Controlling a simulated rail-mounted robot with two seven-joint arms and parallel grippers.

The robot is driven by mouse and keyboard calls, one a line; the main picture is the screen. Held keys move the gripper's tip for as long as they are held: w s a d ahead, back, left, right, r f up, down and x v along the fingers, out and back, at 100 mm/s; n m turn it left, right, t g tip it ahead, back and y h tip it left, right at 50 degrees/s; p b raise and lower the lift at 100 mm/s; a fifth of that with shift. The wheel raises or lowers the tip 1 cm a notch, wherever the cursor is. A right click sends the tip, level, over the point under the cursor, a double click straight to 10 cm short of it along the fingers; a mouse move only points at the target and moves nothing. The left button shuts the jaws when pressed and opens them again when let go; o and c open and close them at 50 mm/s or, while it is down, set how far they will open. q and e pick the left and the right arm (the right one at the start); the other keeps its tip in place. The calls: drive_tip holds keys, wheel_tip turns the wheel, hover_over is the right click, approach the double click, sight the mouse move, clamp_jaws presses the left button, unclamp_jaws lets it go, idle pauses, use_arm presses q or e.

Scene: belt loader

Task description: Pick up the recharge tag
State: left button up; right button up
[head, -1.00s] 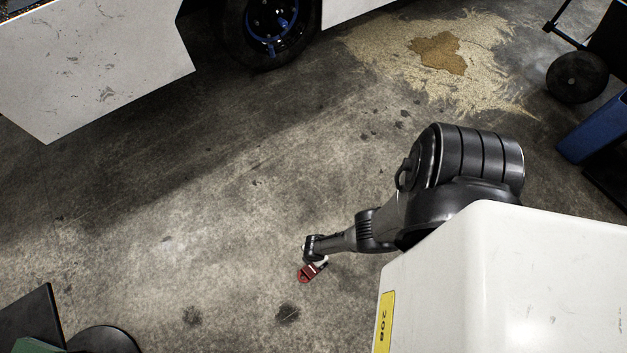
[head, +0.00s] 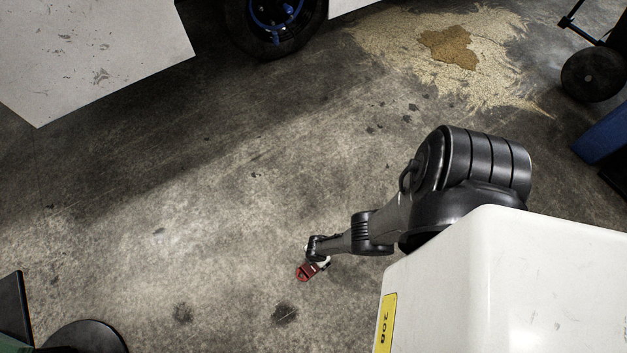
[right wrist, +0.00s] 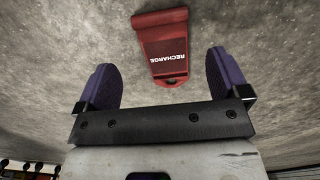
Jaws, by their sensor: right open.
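The red recharge tag (right wrist: 163,48), with white RECHARGE lettering, lies on the concrete floor in the upper middle of the right wrist view. In the head view the tag (head: 306,272) shows as a small red piece beside the end of my right arm. My right gripper (right wrist: 163,78) is open, with its two purple-padded fingers apart. The near end of the tag lies between the fingertip directions, and nothing is held. In the head view the right gripper's fingers are too small to make out. My left gripper is not in view.
A white vehicle body and a wheel (head: 272,25) stand at the top. A sandy patch with a brown stain (head: 448,47) lies at the upper right, near a black cart wheel (head: 594,74) and a blue object (head: 602,137). The floor around the tag is clear.

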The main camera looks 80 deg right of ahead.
sight(311, 267)
drive_tip(key=shift+w+a+f+b, duration=0.1)
drive_tip(key=shift+a+f+b, duration=0.05)
drive_tip(key=shift+f+b, duration=0.4)
wheel_tip(311, 267, down, 4)
drive_tip(key=b, duration=0.3)
drive_tip(key=shift+a+b, duration=0.15)
drive_tip(key=shift+b, duration=0.25)
drive_tip(key=shift+c, duration=0.6)
drive_tip(key=c, duration=0.9)
